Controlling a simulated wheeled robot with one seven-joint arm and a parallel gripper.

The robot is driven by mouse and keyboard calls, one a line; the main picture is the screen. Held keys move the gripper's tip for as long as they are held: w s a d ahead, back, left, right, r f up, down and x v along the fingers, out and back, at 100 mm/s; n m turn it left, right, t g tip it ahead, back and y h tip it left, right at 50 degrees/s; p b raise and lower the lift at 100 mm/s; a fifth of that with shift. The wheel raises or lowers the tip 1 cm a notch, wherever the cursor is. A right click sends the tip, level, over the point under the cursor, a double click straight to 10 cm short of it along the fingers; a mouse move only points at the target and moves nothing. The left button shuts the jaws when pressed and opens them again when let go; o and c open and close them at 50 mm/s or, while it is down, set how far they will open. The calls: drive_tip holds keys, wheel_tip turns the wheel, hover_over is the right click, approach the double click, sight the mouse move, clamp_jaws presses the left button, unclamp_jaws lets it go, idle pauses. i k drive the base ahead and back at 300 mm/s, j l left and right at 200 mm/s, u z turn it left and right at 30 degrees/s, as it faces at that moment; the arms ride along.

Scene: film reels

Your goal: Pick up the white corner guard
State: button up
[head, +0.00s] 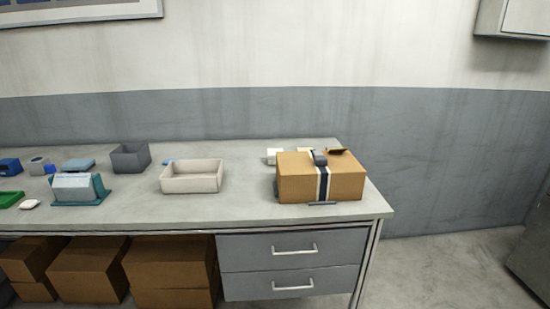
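I cannot clearly tell which thing is the white corner guard. A small white piece (273,154) shows at the back left of a brown cardboard box (342,186) on the right of the desk; the box hides part of it. Another small pale piece (304,150) shows beside it, behind the box. A small white rounded object (30,204) lies far left near the front edge. My gripper is not in view.
The grey desk (230,212) bears a cream open tray (192,187), a dark grey bin (130,157) and a teal holder with a pale block (78,186). A dark tape dispenser-like object (320,158) sits on the box. Desk space between tray and box is clear.

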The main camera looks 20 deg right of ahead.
sight(270, 152)
drive_tip(key=i+l+z, duration=0.1)
drive_tip(key=i+l, duration=0.2)
drive_tip(key=i+j+z, duration=0.3)
drive_tip(key=i, duration=0.2)
drive_tip(key=i+j+z, duration=0.35)
drive_tip(key=i, duration=0.15)
